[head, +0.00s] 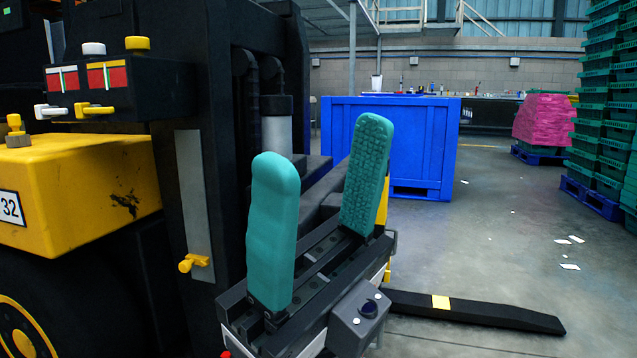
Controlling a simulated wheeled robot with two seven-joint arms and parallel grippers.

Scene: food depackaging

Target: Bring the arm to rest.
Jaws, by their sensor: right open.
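My right gripper (323,146) shows large in the middle of the head view. Its two teal padded fingers point upward and stand wide apart on a dark rail. The gripper is open, with nothing between the fingers. The rest of my right arm is mostly hidden behind the gripper or out of the picture. My left gripper is not in view.
A yellow and black forklift (80,190) fills the left side, close behind the gripper. Its dark fork (480,312) extends low to the right. A blue crate (425,150), pink stack (543,120) and green crates (603,110) stand farther back. Open floor (490,235) lies right.

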